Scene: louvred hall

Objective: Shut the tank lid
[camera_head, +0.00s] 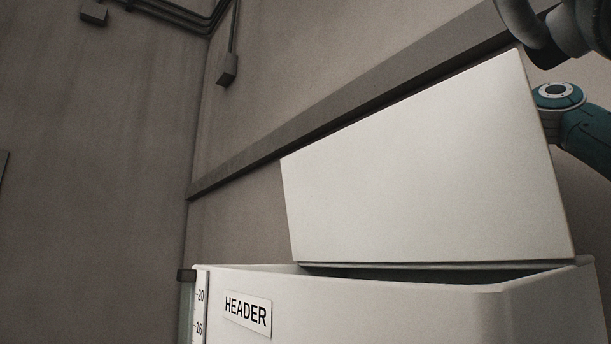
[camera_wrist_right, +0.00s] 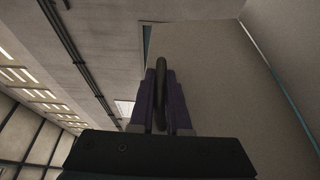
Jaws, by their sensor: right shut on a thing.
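The tank (camera_head: 390,303) is a white box with a HEADER label, low in the head view. Its white lid (camera_head: 425,170) stands raised and steeply tilted above it, with a dark gap of the opening at the lid's lower edge. In the right wrist view, my right gripper (camera_wrist_right: 161,84) has its purple fingers closed on a dark, slim handle (camera_wrist_right: 162,62). A broad pale surface, seemingly the lid (camera_wrist_right: 215,85), fills the area beside it. In the head view the lid hides the right gripper; only arm parts show at the right. My left gripper is not in view.
A dark rail (camera_head: 350,105) runs along the wall behind the lid. Small boxes with conduit (camera_head: 227,70) are fixed to the wall at upper left. A level scale (camera_head: 200,305) is on the tank's left edge. The space left of the lid looks clear.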

